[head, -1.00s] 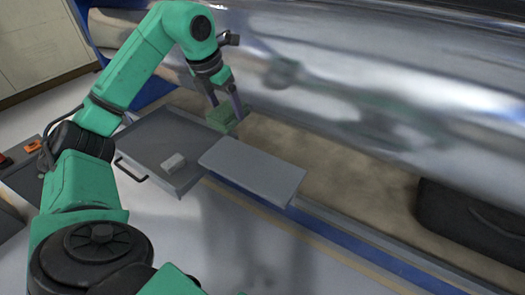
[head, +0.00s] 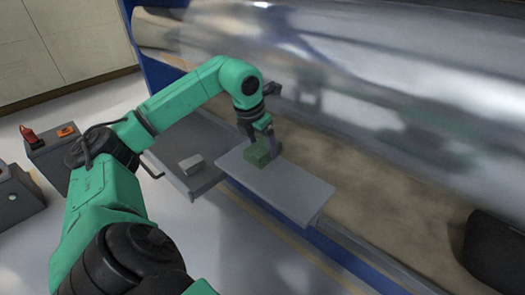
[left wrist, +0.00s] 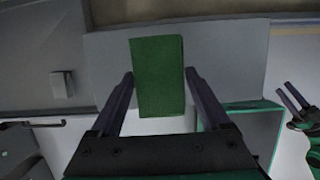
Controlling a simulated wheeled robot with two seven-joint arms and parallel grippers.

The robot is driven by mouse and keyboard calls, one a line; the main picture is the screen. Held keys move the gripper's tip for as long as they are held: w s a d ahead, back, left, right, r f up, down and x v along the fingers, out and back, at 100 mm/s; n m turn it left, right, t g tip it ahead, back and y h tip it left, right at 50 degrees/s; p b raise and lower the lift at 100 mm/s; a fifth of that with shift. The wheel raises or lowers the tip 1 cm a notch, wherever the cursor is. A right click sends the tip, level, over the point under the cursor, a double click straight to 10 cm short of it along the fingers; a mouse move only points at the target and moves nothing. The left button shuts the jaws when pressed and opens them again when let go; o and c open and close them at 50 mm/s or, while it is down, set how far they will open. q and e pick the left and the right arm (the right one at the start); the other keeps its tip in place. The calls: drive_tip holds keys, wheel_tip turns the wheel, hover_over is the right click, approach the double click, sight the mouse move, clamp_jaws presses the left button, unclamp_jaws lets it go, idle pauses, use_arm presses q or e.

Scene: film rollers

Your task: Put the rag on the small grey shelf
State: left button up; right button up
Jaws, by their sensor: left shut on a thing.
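The rag, a folded green block (head: 261,155), is at the far left end of the small grey shelf (head: 292,192). My left gripper (head: 262,139) is shut on the rag from above. In the left wrist view the rag (left wrist: 158,76) is between the two fingers, with the shelf (left wrist: 228,58) behind it. I cannot tell whether the rag touches the shelf top. My right gripper shows only at the right edge of the left wrist view (left wrist: 286,92), its fingers apart and empty, away from the shelf.
A grey tray (head: 205,147) with a handle and a small light block (head: 191,164) lies left of the shelf. The large shiny roller (head: 370,80) rises behind. A black case (head: 492,245) lies at the right. The shelf's right part is bare.

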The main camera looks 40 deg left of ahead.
use_arm(q)
wheel_tip(320, 180, down, 6)
drive_tip(key=shift+r+b, duration=0.2)
drive_tip(key=shift+b, duration=0.95)
drive_tip(key=shift+r, duration=0.15)
use_arm(e)
wheel_tip(320, 180, down, 3)
drive_tip(key=shift+w+f, duration=0.1)
use_arm(q)
drive_tip(key=o, duration=1.2)
drive_tip(key=p+v, duration=0.3)
drive_tip(key=v, duration=0.8)
drive_tip(key=shift+r, duration=0.35)
drive_tip(key=shift+s+r, duration=0.15)
drive_tip(key=shift+r, duration=0.05)
use_arm(e)
wheel_tip(320, 180, up, 4)
drive_tip(key=shift+d+f, duration=0.15)
